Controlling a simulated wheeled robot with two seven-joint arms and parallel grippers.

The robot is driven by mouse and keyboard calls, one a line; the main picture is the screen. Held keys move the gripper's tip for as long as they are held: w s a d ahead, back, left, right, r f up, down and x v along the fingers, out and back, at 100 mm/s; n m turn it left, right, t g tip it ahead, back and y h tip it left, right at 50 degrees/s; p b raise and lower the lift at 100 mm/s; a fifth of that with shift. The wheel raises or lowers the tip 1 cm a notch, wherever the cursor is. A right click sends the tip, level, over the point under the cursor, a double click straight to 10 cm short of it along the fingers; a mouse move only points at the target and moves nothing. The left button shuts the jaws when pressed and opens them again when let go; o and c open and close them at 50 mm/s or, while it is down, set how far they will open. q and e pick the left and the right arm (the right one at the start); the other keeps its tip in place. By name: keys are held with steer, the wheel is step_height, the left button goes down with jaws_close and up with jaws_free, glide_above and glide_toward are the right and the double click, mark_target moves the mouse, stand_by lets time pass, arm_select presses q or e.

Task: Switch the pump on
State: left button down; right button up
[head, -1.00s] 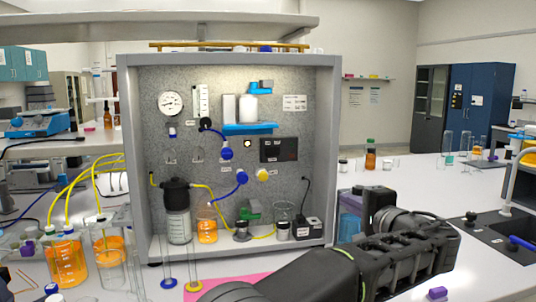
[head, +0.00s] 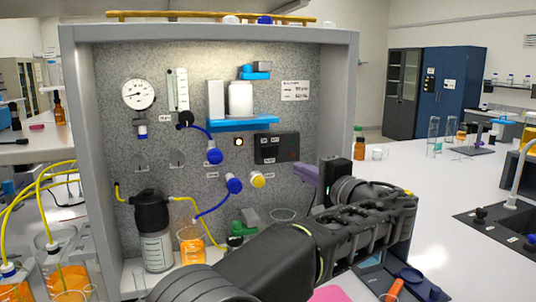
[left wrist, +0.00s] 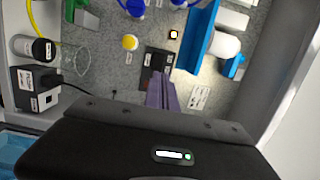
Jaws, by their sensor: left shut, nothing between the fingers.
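A black switch box (head: 277,148) with small labels is mounted on the speckled back panel of the grey rig, right of centre. It also shows in the left wrist view (left wrist: 157,59), partly behind my fingers. Which way its switch is set is too small to tell. My left gripper (head: 303,170) has purple fingers, shut and empty, just below and right of the box in the head view. In the left wrist view the shut fingers (left wrist: 160,80) point at the box; I cannot tell whether they touch it. My right gripper is not in view.
Blue and yellow valve knobs (head: 234,186) sit left of the box, under a blue shelf (head: 243,124). A black-lidded bottle (head: 157,248) stands inside the rig. A black block with a cable (left wrist: 35,88) is low down. Free bench lies to the right.

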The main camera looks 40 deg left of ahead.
mark_target(266, 152)
arm_select(q)
steer(key=shift+a, duration=0.1)
steer(key=p+x, duration=0.4)
steer(key=x, duration=0.9)
steer(key=shift+w+a, duration=0.1)
steer(key=shift+a, duration=0.35)
steer(key=shift+a+f+b, duration=0.1)
steer(key=shift+f+b, duration=0.05)
steer(key=shift+b, duration=0.3)
steer(key=shift+a+b, duration=0.1)
steer(key=shift+b, duration=0.3)
steer(key=shift+r, duration=0.2)
steer(key=shift+w, duration=0.1)
steer(key=shift+f, duration=0.1)
